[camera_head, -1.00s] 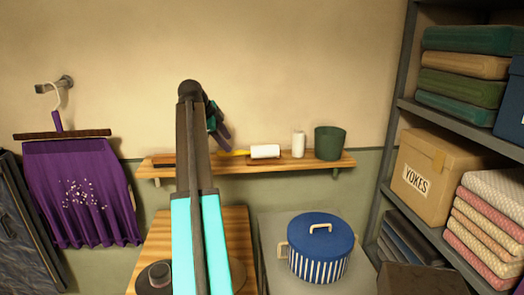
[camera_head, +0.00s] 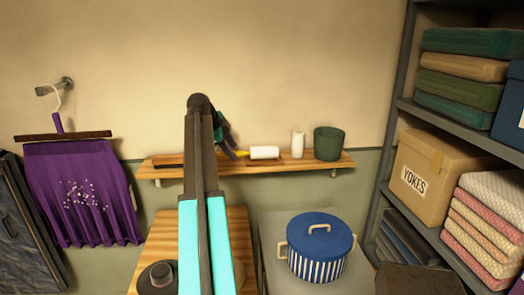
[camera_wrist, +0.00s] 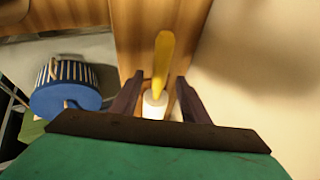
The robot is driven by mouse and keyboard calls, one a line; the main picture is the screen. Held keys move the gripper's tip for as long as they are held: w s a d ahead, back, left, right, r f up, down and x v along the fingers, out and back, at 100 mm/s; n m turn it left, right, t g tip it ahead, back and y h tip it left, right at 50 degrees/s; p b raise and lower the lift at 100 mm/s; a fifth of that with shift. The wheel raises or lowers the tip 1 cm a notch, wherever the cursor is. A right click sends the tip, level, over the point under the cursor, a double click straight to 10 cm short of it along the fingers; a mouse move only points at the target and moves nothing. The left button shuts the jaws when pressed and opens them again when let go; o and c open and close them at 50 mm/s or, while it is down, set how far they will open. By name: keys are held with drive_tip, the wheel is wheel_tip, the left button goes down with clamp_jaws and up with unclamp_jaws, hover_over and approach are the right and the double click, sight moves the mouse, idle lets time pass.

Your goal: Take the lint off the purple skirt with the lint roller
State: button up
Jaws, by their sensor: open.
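The purple skirt (camera_head: 105,190) hangs from a hanger on a wall hook at the left of the head view, with a patch of white lint (camera_head: 82,195) on it. The lint roller lies on the wall shelf, its white roll (camera_head: 264,153) to the right and its yellow handle to the left. In the wrist view the yellow handle (camera_wrist: 163,60) and the white end (camera_wrist: 155,103) show between the fingers. My gripper (camera_wrist: 160,82) is open, with one dark finger on each side of the roller. In the head view my gripper (camera_head: 228,146) is at the handle, partly hidden behind my arm.
The wooden shelf (camera_head: 320,162) also holds a white cylinder (camera_head: 298,145) and a dark green cup (camera_head: 328,144) right of the roller. A blue lidded pot (camera_head: 320,250) stands below. A grey rack with boxes and folded cloth fills the right side.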

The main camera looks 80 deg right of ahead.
drive_tip(key=shift+x, duration=1.05)
clamp_jaws()
